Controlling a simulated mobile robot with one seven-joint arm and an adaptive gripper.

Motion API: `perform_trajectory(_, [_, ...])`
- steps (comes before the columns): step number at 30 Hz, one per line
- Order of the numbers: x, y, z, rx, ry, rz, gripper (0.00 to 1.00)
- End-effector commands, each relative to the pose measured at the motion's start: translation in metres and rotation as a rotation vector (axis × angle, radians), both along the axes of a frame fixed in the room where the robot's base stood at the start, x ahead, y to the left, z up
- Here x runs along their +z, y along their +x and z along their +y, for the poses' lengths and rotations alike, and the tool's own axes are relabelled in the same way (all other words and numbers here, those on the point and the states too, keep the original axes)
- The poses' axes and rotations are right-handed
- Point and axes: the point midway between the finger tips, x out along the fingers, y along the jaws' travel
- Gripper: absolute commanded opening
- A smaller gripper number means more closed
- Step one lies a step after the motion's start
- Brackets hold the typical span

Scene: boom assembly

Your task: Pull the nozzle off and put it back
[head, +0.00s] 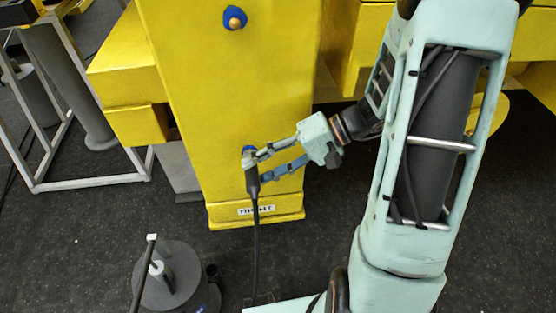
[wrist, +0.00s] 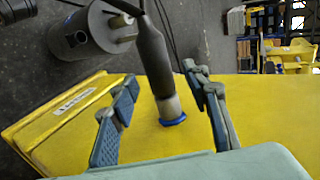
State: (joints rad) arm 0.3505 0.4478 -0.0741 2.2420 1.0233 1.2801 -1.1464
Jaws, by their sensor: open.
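The nozzle (head: 252,180) is a dark grey handle with a pale tip and a black cable running down from it. It stands at the lower part of the yellow boom's face (head: 230,95). In the wrist view the nozzle (wrist: 153,55) has its pale tip at a blue ring (wrist: 173,121) on the yellow surface; the tip meets the ring. My gripper (head: 256,170) is open at the nozzle. In the wrist view its fingers (wrist: 160,80) lie on either side of the nozzle, with visible gaps. The tip's seat inside the ring is hidden.
A second blue ring (head: 235,19) with a tan centre sits higher on the yellow face. A grey canister (head: 175,282) stands on the floor at the lower left. A white frame stand (head: 90,183) is at the left. Dark floor (head: 90,240) lies clear before it.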

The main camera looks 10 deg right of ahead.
Motion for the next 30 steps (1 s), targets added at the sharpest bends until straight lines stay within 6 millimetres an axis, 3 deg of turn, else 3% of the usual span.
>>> perform_trajectory(12, [-0.0048,-0.0003,0.0083,0.001,0.0,0.001,0.43])
perform_trajectory(24, [-0.0048,-0.0001,0.008,0.001,0.0,0.001,0.0])
perform_trajectory(26, [-0.0046,-0.0001,0.008,0.001,0.0,0.001,0.0])
perform_trajectory(27, [-0.0046,-0.0001,0.008,0.001,0.0,0.001,0.18])
perform_trajectory(30, [-0.0046,-0.0001,0.008,0.001,0.0,0.001,0.07])
